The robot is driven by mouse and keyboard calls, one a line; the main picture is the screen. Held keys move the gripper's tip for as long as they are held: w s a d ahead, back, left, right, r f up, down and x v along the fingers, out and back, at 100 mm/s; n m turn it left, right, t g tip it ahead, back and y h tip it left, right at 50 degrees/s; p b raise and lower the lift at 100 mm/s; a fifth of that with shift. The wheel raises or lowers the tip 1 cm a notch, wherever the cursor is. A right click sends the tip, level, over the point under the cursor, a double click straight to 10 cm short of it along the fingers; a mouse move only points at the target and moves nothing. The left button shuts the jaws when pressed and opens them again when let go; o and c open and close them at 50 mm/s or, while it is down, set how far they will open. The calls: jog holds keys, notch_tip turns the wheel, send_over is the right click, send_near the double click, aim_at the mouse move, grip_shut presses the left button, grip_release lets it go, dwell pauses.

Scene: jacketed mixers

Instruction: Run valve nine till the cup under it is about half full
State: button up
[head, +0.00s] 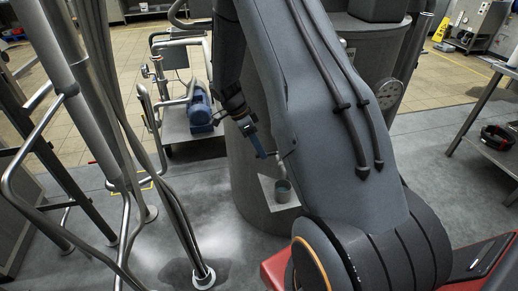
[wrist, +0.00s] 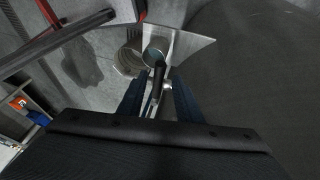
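A small grey cup (head: 282,191) stands on a bracket shelf (head: 268,186) on the side of a large grey mixer vessel. In the wrist view, a round blue-grey cup mouth (wrist: 153,52) shows beside the pale shelf plate (wrist: 190,43). I cannot tell its fill level. A pale valve pipe (head: 281,162) is above the cup. A dark lever (wrist: 158,82) stands between my gripper's fingers in the wrist view. My gripper (head: 262,153) has two blue fingers, spread, with gaps on both sides of the lever. It is up and left of the cup. No valve number is readable.
Tall metal pipes (head: 108,110) stand at the left. A cart with a blue motor (head: 199,107) stands behind. A round gauge (head: 389,94) is on the vessel's right side. A metal table (head: 496,150) is at the right. My arm hides much of the vessel.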

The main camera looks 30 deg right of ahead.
jog(key=b+v, duration=0.1)
jog(key=v, duration=0.6)
jog(key=shift+r, duration=0.4)
jog(key=shift+w+a, duration=0.1)
jog(key=shift+a, duration=0.05)
